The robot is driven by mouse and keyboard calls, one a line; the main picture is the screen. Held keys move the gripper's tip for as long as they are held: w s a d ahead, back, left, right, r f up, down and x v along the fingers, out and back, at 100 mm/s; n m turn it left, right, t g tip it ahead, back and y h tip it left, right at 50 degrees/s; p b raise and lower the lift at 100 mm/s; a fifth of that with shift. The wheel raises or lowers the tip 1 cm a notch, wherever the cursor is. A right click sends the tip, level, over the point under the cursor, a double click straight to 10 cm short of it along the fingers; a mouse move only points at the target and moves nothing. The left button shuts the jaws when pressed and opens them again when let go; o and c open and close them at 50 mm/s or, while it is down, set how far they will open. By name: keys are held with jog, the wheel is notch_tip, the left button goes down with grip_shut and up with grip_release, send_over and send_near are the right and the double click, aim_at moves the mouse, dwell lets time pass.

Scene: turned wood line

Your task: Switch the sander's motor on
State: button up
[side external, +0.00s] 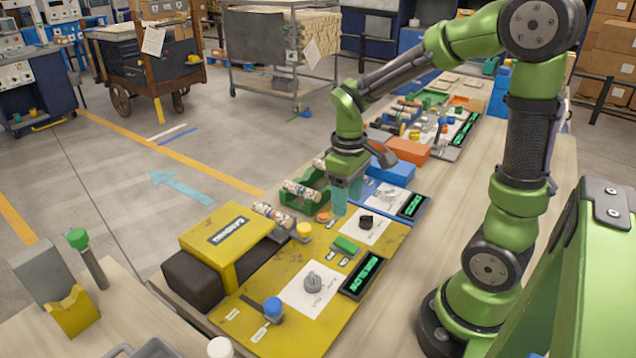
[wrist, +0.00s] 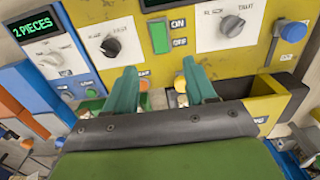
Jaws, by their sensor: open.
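The sander is a yellow station with a raised yellow housing (side external: 225,243) on a yellow panel (side external: 235,318). A green switch (side external: 345,245) sits on the panel between a black knob (side external: 366,221) and a grey knob (side external: 313,284). In the wrist view the green switch (wrist: 160,37) is beside ON and OFF labels; I cannot tell its position. My gripper (side external: 346,207) is open and empty, fingers pointing down above the panel's far end. In the wrist view my gripper (wrist: 160,68) has the switch just beyond and between its teal fingertips.
A blue knob (side external: 273,306), a yellow knob (side external: 303,231) and a green display (side external: 365,273) are also on the panel. A blue station (side external: 388,169) adjoins behind, with a green bin (side external: 303,192) nearby. Bare table lies right of the panel.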

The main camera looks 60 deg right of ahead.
notch_tip(320, 180, up, 6)
jog(key=shift+f, duration=0.15)
dwell(0.3)
jog(key=s+a+r+m+t+y, duration=0.2)
jog(key=s+a+r+m+t, duration=0.2)
jog(key=a+t, duration=0.3)
jog(key=s+a+r, duration=0.1)
jog(key=a, duration=0.1)
jog(key=shift+s+a+r+t, duration=0.25)
jog(key=shift+a+r+t, duration=0.05)
jog(key=shift+a, duration=0.1)
